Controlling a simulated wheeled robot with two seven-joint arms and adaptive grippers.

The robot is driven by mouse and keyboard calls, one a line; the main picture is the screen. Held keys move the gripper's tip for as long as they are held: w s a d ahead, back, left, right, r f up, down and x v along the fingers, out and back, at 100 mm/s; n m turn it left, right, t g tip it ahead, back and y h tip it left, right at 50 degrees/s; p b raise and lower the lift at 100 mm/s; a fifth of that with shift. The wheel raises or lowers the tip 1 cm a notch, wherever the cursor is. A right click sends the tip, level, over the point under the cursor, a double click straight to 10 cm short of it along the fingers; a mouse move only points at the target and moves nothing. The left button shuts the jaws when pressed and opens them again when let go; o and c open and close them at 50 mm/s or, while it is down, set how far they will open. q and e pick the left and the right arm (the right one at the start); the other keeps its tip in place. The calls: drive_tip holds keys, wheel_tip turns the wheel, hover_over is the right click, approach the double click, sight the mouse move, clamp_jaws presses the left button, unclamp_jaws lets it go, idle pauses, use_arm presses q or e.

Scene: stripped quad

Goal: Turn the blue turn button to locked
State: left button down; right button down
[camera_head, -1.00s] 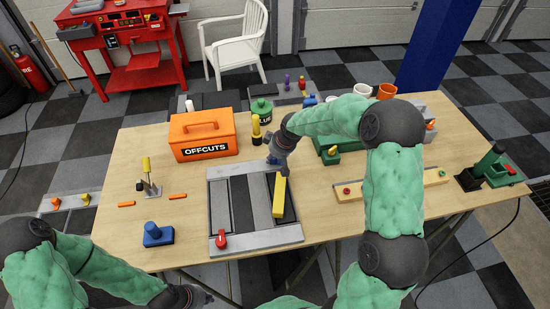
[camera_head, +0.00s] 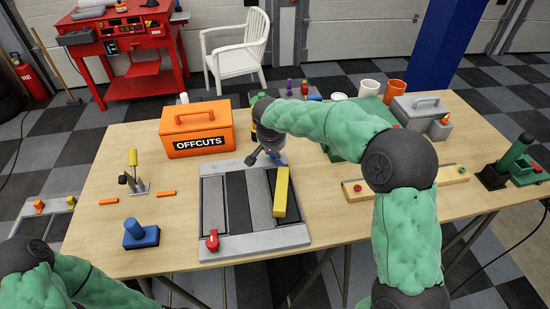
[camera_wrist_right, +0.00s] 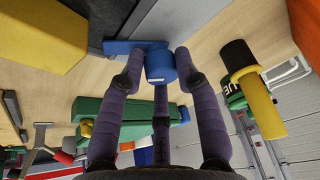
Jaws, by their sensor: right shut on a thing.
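The blue turn button (camera_wrist_right: 160,65) shows in the right wrist view as a round blue knob with a flat blue bar (camera_wrist_right: 128,47) beside it. In the head view a small blue part (camera_head: 281,158) of it shows at the back edge of the grey frame (camera_head: 255,245). My right gripper (camera_head: 262,158) reaches down there. In the wrist view its purple-grey fingers (camera_wrist_right: 158,68) are closed around the knob. The exact angle of the bar relative to the frame is hard to tell. My left arm shows at the lower left, its gripper out of view.
A yellow bar (camera_head: 281,192) lies on the frame, and a red knob (camera_head: 212,240) sits at its front left. An orange OFFCUTS box (camera_head: 197,130) stands behind it. A blue stand (camera_head: 141,234) is left. Bare wood lies between the blue stand and frame.

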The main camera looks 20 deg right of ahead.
drive_tip(key=m, duration=0.1)
drive_tip(key=m+h, duration=0.1)
drive_tip(key=m, duration=0.1)
drive_tip(key=m+g+b, duration=0.1)
drive_tip(key=shift+w+a+r+m, duration=0.1)
drive_tip(key=shift+w+r+m, duration=0.2)
drive_tip(key=shift+w+m, duration=0.1)
drive_tip(key=shift+r+m+h, duration=0.1)
drive_tip(key=shift+m+h, duration=0.2)
drive_tip(key=c, duration=1)
unclamp_jaws()
drive_tip(key=shift+o, duration=0.3)
drive_tip(key=shift+f, duration=0.2)
drive_tip(key=shift+s, duration=0.1)
drive_tip(key=v, duration=1.2)
